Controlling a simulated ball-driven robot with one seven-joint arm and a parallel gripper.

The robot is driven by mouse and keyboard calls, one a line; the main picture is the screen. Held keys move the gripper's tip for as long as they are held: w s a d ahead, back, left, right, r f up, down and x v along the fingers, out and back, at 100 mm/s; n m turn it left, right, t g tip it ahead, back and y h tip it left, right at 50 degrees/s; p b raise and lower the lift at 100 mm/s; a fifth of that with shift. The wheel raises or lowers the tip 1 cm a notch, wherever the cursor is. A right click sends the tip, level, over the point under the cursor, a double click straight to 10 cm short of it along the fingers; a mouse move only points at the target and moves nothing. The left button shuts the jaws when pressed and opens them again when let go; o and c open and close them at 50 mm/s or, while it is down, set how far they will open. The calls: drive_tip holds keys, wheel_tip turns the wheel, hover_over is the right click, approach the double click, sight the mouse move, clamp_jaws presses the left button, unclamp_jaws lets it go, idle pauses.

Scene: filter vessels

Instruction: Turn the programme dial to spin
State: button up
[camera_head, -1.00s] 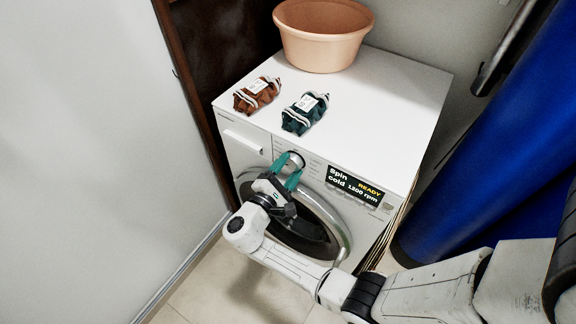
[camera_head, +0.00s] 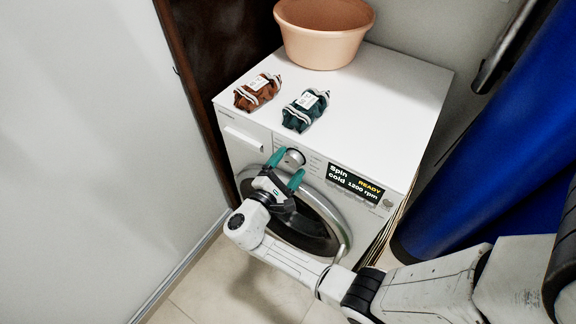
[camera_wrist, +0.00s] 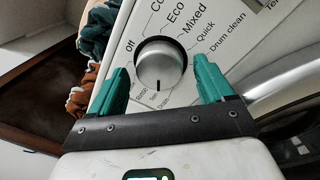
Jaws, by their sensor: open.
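The programme dial (camera_wrist: 161,62) is a round silver knob on the washing machine's front panel. In the wrist view its dark mark points down the picture, at small lettering that appears to read "Spin". The dial also shows in the head view (camera_head: 294,158). My gripper (camera_head: 284,168) has teal fingers and is open in front of the dial. In the wrist view the fingers (camera_wrist: 162,80) stand apart on either side of the dial's lower part, with gaps, not gripping it.
The white washing machine (camera_head: 385,105) has a round door (camera_head: 338,222) below the panel. On its top are a peach basin (camera_head: 325,38), a brown cloth bundle (camera_head: 257,92) and a dark teal one (camera_head: 305,110). A blue hanging (camera_head: 490,150) is at right, a wall at left.

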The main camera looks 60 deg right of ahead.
drive_tip(key=a+b, duration=0.2)
drive_tip(key=a, duration=0.8)
drive_tip(key=shift+s+a+f, duration=0.35)
drive_tip(key=shift+s+f, duration=0.05)
drive_tip(key=s+d+f+m+g+y, duration=0.2)
drive_tip(key=s+f+m+y, duration=0.1)
drive_tip(key=s+y, duration=0.25)
drive_tip(key=s+d+f+m+g+y, duration=0.2)
drive_tip(key=s+f+m+y, duration=0.15)
drive_tip(key=s, duration=0.35)
drive_tip(key=s+a+r+m+t+y+p, duration=0.1)
drive_tip(key=s+a+r+m+t+y, duration=0.2)
drive_tip(key=s+a+y, duration=0.3)
drive_tip(key=r+y, duration=0.1)
drive_tip(key=y, duration=0.2)
drive_tip(key=shift+s+a+t+y, duration=0.3)
drive_tip(key=shift+s, duration=0.05)
